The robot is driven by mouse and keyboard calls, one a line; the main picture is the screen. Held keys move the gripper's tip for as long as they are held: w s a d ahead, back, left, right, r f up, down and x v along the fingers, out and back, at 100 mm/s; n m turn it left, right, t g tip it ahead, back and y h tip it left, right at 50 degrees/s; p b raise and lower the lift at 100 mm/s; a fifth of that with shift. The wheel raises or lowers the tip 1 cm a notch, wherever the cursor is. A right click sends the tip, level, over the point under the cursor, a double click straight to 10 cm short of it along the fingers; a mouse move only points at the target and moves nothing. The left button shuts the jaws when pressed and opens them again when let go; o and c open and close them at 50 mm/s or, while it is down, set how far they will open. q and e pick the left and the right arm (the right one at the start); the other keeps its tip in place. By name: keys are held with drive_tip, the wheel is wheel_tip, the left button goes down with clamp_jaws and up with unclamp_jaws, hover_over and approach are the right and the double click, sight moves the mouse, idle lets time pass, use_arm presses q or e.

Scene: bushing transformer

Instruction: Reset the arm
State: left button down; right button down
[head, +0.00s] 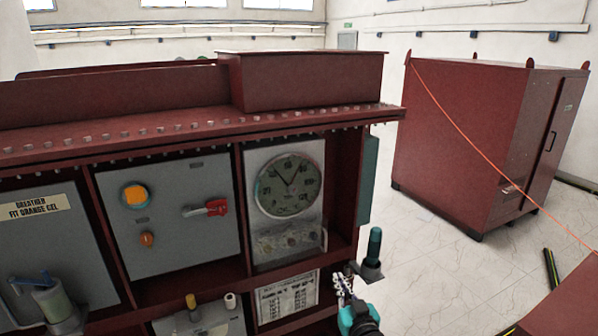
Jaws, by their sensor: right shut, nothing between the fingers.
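My right gripper (343,288) is at the bottom of the head view, right of centre. It is shut and empty, with its fingers pointing up beside the lower right edge of the dark red transformer cabinet (310,85). Its teal-and-black wrist is cut off by the bottom edge. My left gripper is not in view.
A dark teal cylinder (375,243) stands upright on a bracket just right of the gripper. The cabinet holds a round dial (290,185), a grey panel with a red handle (214,208) and a breather-labelled panel (40,240).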

drive_tip(key=s+d+f+g+h+b, duration=0.1)
drive_tip(key=s+f+g, duration=0.2)
drive_tip(key=s, duration=0.5)
drive_tip(key=s+d+f+m+g+h+b, duration=0.1)
drive_tip(key=s+d+f+g, duration=0.1)
drive_tip(key=s, duration=0.6)
drive_tip(key=s+d+f+m+g+h+b, duration=0.1)
drive_tip(key=s+d+f+g, duration=0.1)
drive_tip(key=s+g, duration=0.3)
drive_tip(key=s+f, duration=0.1)
drive_tip(key=s, duration=0.3)
drive_tip(key=shift+f, duration=0.4)
drive_tip(key=shift+w+a, duration=0.1)
